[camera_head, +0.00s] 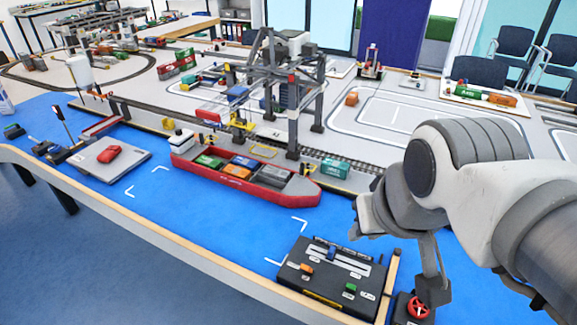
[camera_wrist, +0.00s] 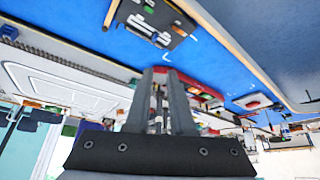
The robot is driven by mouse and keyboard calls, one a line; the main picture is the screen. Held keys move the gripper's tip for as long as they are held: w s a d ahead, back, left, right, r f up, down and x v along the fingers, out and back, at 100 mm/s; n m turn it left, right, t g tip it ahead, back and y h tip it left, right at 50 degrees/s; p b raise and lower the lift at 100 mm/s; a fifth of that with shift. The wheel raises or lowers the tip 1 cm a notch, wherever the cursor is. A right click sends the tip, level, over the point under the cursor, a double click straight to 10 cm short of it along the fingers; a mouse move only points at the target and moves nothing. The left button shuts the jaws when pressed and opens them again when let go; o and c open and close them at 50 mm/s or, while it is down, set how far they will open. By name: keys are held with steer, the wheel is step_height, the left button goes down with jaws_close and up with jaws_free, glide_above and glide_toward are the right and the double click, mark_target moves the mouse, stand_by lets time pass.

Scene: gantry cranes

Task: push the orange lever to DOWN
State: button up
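The orange lever (camera_head: 306,268) stands on the left part of a dark control panel (camera_head: 319,284) in the head view, near the table's front edge. Small white labels lie beside it, too small to read. A blue lever (camera_head: 331,254) and a green lever (camera_head: 350,288) are on the same panel. My gripper (camera_head: 356,222) hangs above and behind the panel, apart from the levers. In the wrist view my gripper (camera_wrist: 162,72) points past the panel (camera_wrist: 160,20), which shows upside down at the top. The finger gap is unclear.
A red handwheel (camera_head: 418,308) is right of the panel, close under my arm. A red ship (camera_head: 245,185) with containers and a gantry crane (camera_head: 290,90) stand behind. The blue table surface (camera_head: 215,225) left of the panel is clear.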

steer(key=shift+o, duration=1.1)
steer(key=shift+w+a, duration=0.1)
steer(key=shift+w, duration=0.2)
steer(key=shift+o, duration=1.3)
steer(key=w+a+f+m+g+p, duration=0.1)
steer(key=w+a+f+m+g, duration=0.1)
steer(key=w, duration=0.4)
steer(key=shift+w+a+f+m+g, duration=0.2)
steer(key=shift+f+m+g, duration=0.2)
steer(key=shift+m+g, duration=0.15)
steer(key=m+g+p, duration=0.1)
steer(key=m+g, duration=0.1)
steer(key=m, duration=0.1)
glide_above(307, 268)
step_height(307, 268, down, 6)
steer(key=shift+g, duration=0.25)
steer(key=f+b, duration=0.1)
steer(key=f, duration=0.5)
steer(key=f+b, duration=0.1)
steer(key=f, duration=0.5)
steer(key=f+b, duration=0.1)
steer(key=f, duration=0.5)
steer(key=shift+w, duration=0.4)
steer(key=shift+a+r, duration=0.1)
steer(key=shift+c, duration=0.3)
jaws_close()
